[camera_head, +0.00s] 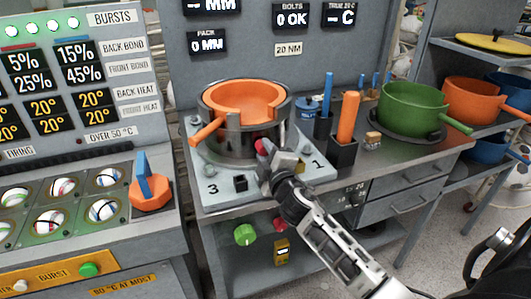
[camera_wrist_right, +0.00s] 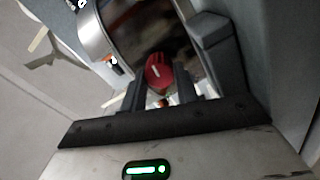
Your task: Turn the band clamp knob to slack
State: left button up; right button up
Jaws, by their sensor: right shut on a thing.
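The band clamp knob is red (camera_head: 261,145) and sits low on the front of the dark metal cylinder (camera_head: 226,142) on the press plate. In the right wrist view the red knob (camera_wrist_right: 159,70) has a short pale mark on its face. My right gripper (camera_head: 268,156) reaches it from the front right. Its two dark fingers (camera_wrist_right: 160,87) are closed around the knob, which partly hides them and the knob's stem. An orange ring-shaped piece (camera_head: 250,101) with a handle at the left sits on top of the cylinder. My left gripper is not in view.
The pale plate (camera_head: 220,192) carries bolts and the numbers 3 and 1. Orange and blue tools stand in dark holders (camera_head: 343,153) at the right. A green pan (camera_head: 412,108) is farther right. A control bench with an orange knob (camera_head: 151,196) is at the left.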

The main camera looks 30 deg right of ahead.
jog(key=shift+f+n, duration=0.1)
jog(key=shift+n, duration=0.6)
jog(key=o, duration=1)
jog(key=shift+s, duration=0.1)
jog(key=b+v, duration=0.2)
jog(key=v, duration=1.3)
jog(key=shift+s+b, duration=0.4)
jog(key=shift+s, duration=0.05)
